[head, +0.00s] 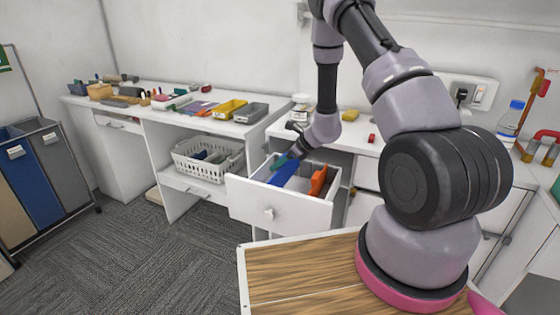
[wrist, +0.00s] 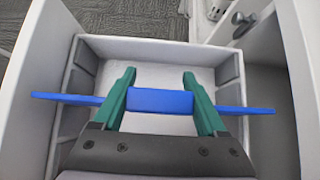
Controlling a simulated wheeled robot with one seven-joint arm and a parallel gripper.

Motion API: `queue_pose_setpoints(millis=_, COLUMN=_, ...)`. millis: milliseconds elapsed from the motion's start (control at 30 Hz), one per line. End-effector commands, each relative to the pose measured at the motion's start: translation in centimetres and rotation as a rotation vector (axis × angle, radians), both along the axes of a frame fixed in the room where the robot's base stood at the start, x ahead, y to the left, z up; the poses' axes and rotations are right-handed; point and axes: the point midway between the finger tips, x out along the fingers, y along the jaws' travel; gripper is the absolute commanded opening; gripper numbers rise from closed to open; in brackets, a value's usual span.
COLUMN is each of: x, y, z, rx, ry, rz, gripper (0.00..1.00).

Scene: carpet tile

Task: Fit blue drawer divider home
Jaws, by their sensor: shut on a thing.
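The blue drawer divider (head: 284,173) is a long flat bar, also seen crosswise in the wrist view (wrist: 160,101). My gripper (head: 281,160) is shut on its thicker middle part, with one green finger on each side (wrist: 158,76). The open white drawer (head: 272,211) is below. In the wrist view both divider ends overlap the drawer's side walls (wrist: 55,75), so the divider appears held at or above the rim. Grey ribbed pieces with gaps between them (wrist: 231,68) line both inner side walls. The drawer floor ahead of the divider is bare.
An orange piece (head: 318,180) stands at the drawer's right in the head view. A white basket (head: 208,160) sits on a shelf to the left. Trays and small items crowd the left counter (head: 160,118). A wooden-topped surface (head: 300,270) is in front.

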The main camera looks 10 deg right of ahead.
Motion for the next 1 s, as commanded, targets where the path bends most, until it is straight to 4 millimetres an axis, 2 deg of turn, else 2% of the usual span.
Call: queue_pose_setpoints(millis=1000, x=0.0, y=0.0, z=-2.6, rx=0.000, ry=0.000, rz=0.000, gripper=0.10)
